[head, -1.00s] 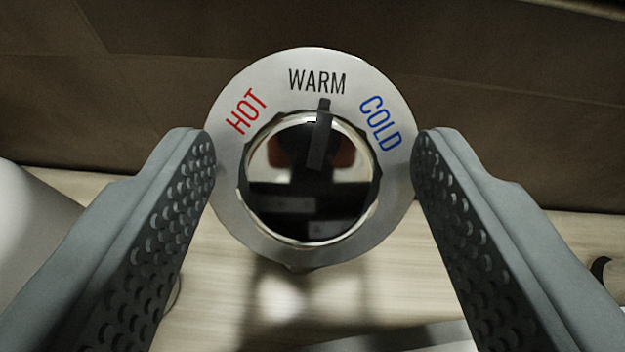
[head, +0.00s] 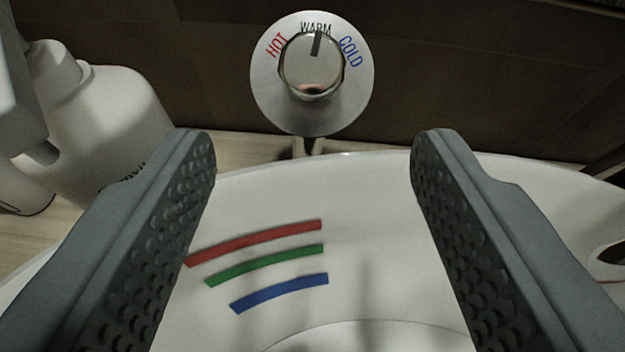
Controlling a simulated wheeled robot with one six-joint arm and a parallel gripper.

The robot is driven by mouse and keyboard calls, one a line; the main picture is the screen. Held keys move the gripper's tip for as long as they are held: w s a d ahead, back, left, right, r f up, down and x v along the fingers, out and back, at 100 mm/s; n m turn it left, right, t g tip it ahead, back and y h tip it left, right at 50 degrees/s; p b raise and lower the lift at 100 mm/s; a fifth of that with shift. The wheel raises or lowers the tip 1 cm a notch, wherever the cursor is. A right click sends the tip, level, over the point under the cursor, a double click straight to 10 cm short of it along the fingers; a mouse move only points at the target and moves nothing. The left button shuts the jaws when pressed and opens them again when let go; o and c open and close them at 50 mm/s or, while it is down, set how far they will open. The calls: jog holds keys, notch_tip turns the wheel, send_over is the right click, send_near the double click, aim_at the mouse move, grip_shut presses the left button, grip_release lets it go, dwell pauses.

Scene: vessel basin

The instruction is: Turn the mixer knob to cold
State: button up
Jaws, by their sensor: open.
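The mixer knob (head: 312,75) is a round chrome knob on a pale disc dial (head: 275,108) against the dark back wall. The dial reads HOT in red at left, WARM in black at top and COLD in blue at right. The knob's dark pointer (head: 317,43) stands at WARM, leaning slightly right of upright. My gripper (head: 313,145) is open and empty, its two grey padded fingers wide apart. The knob is beyond the fingertips, above the gap between them in the picture, and nothing touches it.
A white vessel basin (head: 375,205) with red, green and blue stripes fills the area below my fingers. A white bottle-like container (head: 110,110) stands at left on the light wooden counter (head: 235,150). The dark wall (head: 470,80) is close behind the dial.

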jog(key=v, duration=0.7)
jog(key=shift+s, duration=0.2)
jog(key=shift+r, duration=0.1)
